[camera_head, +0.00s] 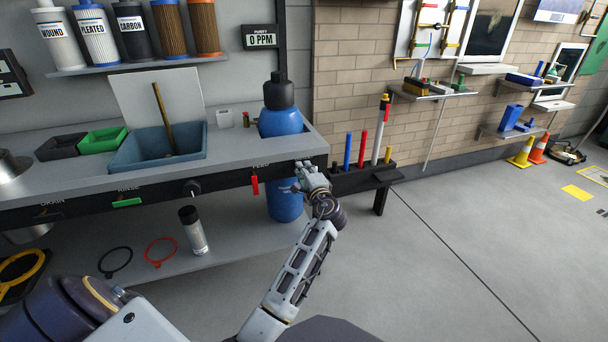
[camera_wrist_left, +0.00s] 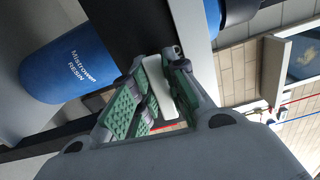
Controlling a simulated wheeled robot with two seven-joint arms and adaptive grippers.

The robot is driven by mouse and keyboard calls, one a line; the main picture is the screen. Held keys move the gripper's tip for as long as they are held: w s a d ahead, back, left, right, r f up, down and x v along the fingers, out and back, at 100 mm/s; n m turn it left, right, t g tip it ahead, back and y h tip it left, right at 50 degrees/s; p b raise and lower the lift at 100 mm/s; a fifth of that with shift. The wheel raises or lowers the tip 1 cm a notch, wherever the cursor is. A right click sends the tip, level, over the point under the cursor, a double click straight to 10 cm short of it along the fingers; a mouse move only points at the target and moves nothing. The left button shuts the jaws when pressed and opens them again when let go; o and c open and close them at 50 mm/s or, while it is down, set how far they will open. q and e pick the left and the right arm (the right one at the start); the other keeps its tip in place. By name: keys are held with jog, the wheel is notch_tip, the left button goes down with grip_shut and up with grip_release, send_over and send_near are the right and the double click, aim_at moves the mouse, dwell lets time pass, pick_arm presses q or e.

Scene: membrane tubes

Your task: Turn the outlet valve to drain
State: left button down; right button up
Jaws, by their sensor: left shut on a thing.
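My left gripper (camera_head: 303,177) is at the right end of the bench's dark front panel, right of the red FEED handle (camera_head: 255,185). In the left wrist view its green-padded fingers (camera_wrist_left: 157,95) are shut on a white lever (camera_wrist_left: 162,90). The lever seems to be the outlet valve's, but its label and mount are hidden, so I cannot read its setting. A green handle (camera_head: 127,203) lies level under the RINSE label. A DRAIN label (camera_head: 52,203) is farther left on the panel. My right gripper is not in view.
A blue resin tank (camera_head: 284,205) stands close behind the gripper; it also shows in the left wrist view (camera_wrist_left: 68,70). A rack (camera_head: 365,180) with coloured tubes is just to the right. A clear cylinder (camera_head: 193,232) stands on the lower shelf.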

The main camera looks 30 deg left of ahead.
pick_arm(q)
jog(key=shift+n, duration=0.5)
jog(key=c, duration=1.4)
grip_release()
